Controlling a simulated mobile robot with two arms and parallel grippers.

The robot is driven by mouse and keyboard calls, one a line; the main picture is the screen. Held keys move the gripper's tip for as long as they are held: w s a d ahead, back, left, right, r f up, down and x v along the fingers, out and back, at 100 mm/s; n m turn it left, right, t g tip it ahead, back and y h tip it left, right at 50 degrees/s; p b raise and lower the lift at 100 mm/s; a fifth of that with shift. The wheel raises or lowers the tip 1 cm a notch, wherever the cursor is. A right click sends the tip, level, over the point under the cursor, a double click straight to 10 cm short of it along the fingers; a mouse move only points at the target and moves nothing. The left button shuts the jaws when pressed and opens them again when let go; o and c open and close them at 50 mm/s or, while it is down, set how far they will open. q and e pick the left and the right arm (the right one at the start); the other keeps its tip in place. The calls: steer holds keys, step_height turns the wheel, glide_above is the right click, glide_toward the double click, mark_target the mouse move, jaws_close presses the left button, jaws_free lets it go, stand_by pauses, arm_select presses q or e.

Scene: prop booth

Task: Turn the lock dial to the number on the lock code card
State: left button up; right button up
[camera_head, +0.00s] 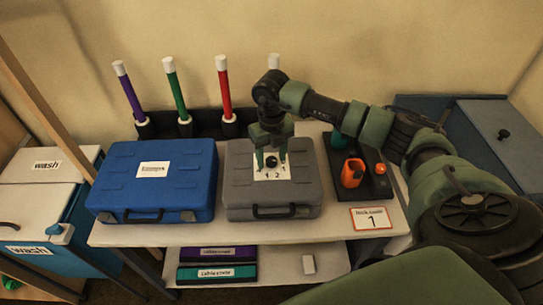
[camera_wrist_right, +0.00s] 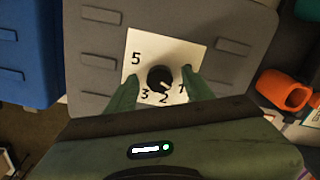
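The lock dial (camera_head: 271,163) is a black round knob on a white number plate (camera_head: 260,175), on the lid of the grey case (camera_head: 310,185). In the right wrist view the dial (camera_wrist_right: 160,78) has a small light mark at its lower right, toward the 1; its exact setting is hard to read. The plate shows 5, 3, 2 and 1; part is hidden. My right gripper (camera_head: 271,159) is over the dial, fingers apart on either side, with visible gaps to the knob. The lock code card (camera_head: 372,218), orange-edged, shows 1 at the table's front right. My left gripper is out of view.
A blue case (camera_head: 152,185) stands left of the grey case. A dark tray with an orange cup (camera_head: 352,173) stands right. Purple, green and red sticks (camera_head: 224,88) stand in holders behind. Below are labelled boxes (camera_head: 217,274). A wash bin (camera_head: 45,165) is at left.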

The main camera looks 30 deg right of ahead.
mark_target(271, 160)
steer(key=shift+r, duration=0.1)
steer(key=shift+r, duration=0.35)
step_height(271, 160, up, 7)
steer(key=shift+f+b, duration=0.1)
steer(key=shift+b, duration=1.05)
